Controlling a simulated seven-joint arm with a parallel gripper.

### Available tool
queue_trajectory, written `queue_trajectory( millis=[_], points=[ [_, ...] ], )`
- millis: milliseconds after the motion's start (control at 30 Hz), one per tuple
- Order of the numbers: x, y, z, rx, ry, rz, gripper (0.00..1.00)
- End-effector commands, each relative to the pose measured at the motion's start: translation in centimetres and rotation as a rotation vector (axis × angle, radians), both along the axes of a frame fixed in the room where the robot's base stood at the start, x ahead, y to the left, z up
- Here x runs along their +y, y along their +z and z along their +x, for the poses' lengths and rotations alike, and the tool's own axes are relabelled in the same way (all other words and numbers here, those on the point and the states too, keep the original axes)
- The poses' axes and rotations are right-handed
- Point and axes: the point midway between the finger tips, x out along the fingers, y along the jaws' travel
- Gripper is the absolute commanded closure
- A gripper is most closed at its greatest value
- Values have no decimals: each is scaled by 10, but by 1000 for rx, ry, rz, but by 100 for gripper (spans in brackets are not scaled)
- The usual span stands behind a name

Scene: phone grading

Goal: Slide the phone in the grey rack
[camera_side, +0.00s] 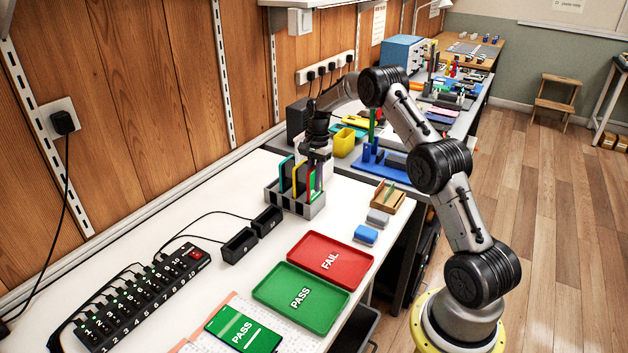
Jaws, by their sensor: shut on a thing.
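The grey rack (282,204) stands on the white table near the wall, with several phones upright in its slots. A teal-edged phone (285,174) and a yellow-edged phone (297,176) show on its left side. My gripper (319,158) points down over the right part of the rack and is shut on a phone (314,181) with a reddish and green edge. That phone is upright, with its lower part at or in the rack's right end. The fingers partly cover it, so I cannot tell how deep it sits.
A green PASS tray (282,309) and a red FAIL tray (359,269) lie in front. A phone showing PASS (262,340) lies on a pale mat. Black holders (238,246), a blue block (366,234) and a wooden holder (398,202) stand near the rack.

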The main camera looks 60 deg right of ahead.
Motion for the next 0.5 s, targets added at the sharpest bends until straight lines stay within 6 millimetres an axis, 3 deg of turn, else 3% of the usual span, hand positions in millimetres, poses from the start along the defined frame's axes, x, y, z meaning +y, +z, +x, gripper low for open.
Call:
queue_trajectory(
  millis=[167, 200, 367, 500],
  points=[
    [0, 1, 0, -2, 0, -1, 100],
    [0, 1, 0, -2, 0, -1, 80],
    [0, 0, 0, -1, 0, -1, 51],
    [0, 0, 0, -1, 0, 0, 50]
  ],
)
